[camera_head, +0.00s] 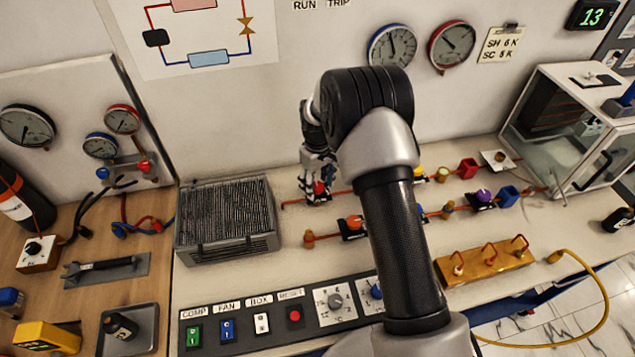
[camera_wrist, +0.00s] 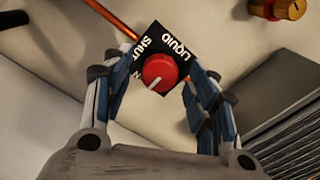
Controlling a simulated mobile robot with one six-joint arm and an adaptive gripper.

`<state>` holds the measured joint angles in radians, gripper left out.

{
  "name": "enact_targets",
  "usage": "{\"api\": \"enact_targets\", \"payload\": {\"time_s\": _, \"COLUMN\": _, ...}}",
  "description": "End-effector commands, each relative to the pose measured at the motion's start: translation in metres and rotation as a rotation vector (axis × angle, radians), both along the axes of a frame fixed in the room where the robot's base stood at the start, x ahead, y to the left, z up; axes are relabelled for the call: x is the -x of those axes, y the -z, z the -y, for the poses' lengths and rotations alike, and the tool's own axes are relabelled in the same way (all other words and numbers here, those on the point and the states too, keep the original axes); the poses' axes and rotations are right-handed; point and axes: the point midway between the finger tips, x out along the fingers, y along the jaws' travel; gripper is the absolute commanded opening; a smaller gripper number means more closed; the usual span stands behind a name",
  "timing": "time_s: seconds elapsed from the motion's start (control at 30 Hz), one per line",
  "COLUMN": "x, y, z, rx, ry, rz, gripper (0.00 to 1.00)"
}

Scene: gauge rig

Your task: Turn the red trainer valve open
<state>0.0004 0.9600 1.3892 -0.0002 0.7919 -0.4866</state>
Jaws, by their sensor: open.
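The red valve knob (camera_wrist: 160,69) sits on a black plate (camera_wrist: 178,42) lettered "LIQUID" and "SHUT" in the wrist view. Another word on the plate is partly hidden and shows only its end. A white line on the knob points down and left. My gripper (camera_wrist: 164,76) is open, with one finger on each side of the knob. I cannot tell whether the fingers touch it. In the head view my gripper (camera_head: 317,184) is low over the back pipe, and a bit of the red knob (camera_head: 320,189) shows among its fingers.
A finned grey unit (camera_head: 227,220) stands left of my gripper. An orange-knobbed valve (camera_head: 352,224) sits in front on another pipe. Several coloured fittings, including a purple knob (camera_head: 484,195), lie to the right. A switch panel (camera_head: 264,322) runs along the front. My arm hides the middle.

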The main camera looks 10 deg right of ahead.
Motion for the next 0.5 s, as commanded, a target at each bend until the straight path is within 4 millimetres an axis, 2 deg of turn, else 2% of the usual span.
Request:
{"api": "enact_targets", "payload": {"time_s": 0.27, "x": 0.000, "y": -0.006, "z": 0.000, "rx": 0.000, "ry": 0.000, "rz": 0.001, "gripper": 0.53}}
{"api": "enact_targets", "payload": {"time_s": 0.37, "x": -0.001, "y": -0.020, "z": 0.000, "rx": 0.000, "ry": 0.000, "rz": 0.004, "gripper": 0.53}}
{"api": "enact_targets", "payload": {"time_s": 0.5, "x": -0.001, "y": -0.050, "z": 0.000, "rx": 0.000, "ry": 0.000, "rz": 0.004, "gripper": 0.53}}
